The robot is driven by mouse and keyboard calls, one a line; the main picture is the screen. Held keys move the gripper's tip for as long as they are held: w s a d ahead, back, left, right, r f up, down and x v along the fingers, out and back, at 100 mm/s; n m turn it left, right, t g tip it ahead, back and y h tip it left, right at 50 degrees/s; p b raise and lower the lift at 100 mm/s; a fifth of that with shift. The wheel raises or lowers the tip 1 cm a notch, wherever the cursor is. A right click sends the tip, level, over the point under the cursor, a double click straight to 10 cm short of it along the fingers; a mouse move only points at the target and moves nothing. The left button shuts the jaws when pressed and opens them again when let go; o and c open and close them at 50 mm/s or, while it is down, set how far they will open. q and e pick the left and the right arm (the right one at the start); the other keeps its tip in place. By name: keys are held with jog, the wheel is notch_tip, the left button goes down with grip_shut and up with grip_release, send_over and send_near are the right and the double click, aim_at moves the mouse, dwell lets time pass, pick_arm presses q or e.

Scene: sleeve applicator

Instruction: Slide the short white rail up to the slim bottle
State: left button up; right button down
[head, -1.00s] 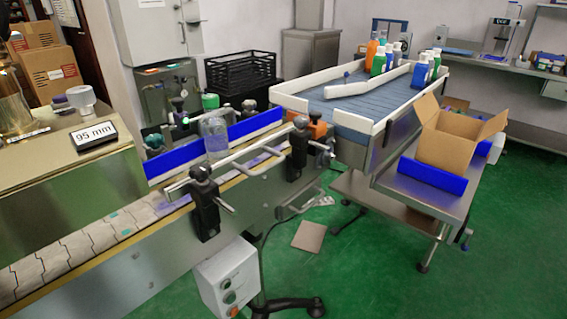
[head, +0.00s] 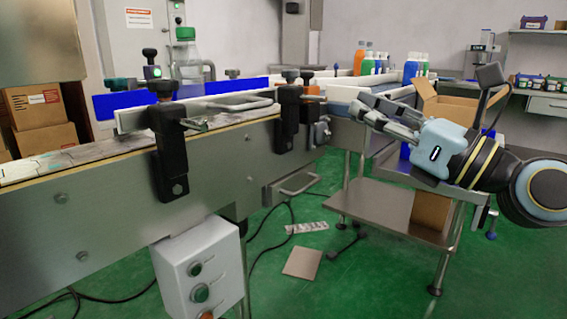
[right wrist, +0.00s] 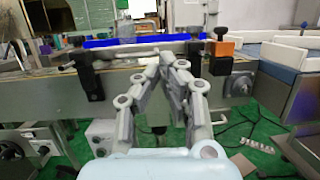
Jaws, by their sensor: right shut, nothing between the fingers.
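The slim bottle (head: 187,62), clear with a green cap, stands upright on the conveyor between the blue far rail and the short white rail. The white rail (head: 132,120) runs along the near side of the belt, with a grey bar handle (head: 240,103) on it and black clamps holding it. The bottle's base and its gap to the rail are hidden. The rail also shows in the right wrist view (right wrist: 130,52). My right gripper (head: 366,108) is shut and empty, right of the rail and apart from it. My left gripper is out of view.
A blue rail (head: 120,104) lines the belt's far side. Black clamp posts (head: 168,150) stand along the near edge. A wide table with bottles and an open cardboard box (head: 450,105) are at the right.

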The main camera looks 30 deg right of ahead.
notch_tip(320, 180, down, 4)
jog(key=a+n+g+y+b, duration=0.1)
jog(key=b, duration=0.1)
jog(key=p, duration=0.1)
send_near(271, 104)
jog(key=p+x, duration=0.4)
jog(key=x, duration=0.2)
jog(key=shift+s, duration=0.1)
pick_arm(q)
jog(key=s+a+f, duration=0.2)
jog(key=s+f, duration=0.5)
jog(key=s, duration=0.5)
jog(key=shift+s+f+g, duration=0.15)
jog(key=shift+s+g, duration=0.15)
pick_arm(e)
jog(key=shift+w+a, duration=0.3)
jog(key=shift+w, duration=0.35)
jog(key=shift+w+r, duration=0.1)
